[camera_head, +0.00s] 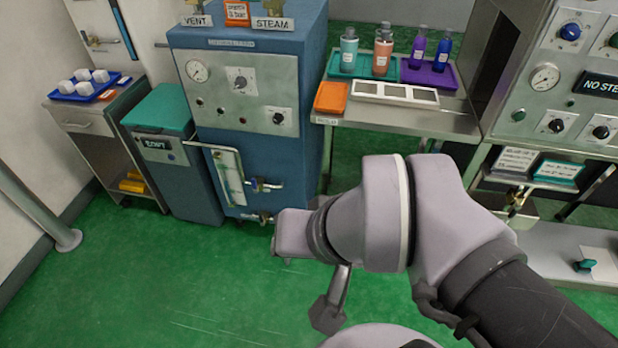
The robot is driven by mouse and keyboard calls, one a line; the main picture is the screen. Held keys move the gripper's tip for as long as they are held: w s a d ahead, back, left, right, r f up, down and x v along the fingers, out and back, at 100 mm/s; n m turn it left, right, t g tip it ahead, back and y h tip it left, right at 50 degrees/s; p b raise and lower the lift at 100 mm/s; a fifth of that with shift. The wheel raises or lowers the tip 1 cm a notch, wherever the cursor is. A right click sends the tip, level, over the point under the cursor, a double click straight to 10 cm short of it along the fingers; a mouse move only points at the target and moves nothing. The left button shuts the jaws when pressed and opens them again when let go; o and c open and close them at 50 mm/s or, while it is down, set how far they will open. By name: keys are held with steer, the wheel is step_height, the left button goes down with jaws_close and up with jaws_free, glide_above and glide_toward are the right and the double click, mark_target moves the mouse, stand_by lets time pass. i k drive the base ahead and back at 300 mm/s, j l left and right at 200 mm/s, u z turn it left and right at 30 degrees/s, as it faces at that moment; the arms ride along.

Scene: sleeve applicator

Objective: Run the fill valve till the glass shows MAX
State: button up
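The gauge glass (229,176) is an upright pale tube in a light frame on the lower front of the blue machine (262,50). Its marks and level are too small to read. A second small valve (263,217) sits lower, near the machine's foot. I cannot tell which is the fill valve. The end of my arm, with my gripper (290,238), appears just below and right of the lower valve. Its fingers cannot be made out clearly, and contact with the valve cannot be told.
A teal-lidded bin (160,150) stands left of the machine. A side table (85,120) bears a blue tray with white cubes. A metal bench (430,122) at right holds bottles on trays. A control panel (560,85) is farther right. Green floor (150,270) is clear at front left.

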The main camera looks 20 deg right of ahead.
mark_target(253, 180)
steer(key=i+j+u, duration=0.1)
steer(key=i+u, duration=0.4)
steer(key=i, duration=1.3)
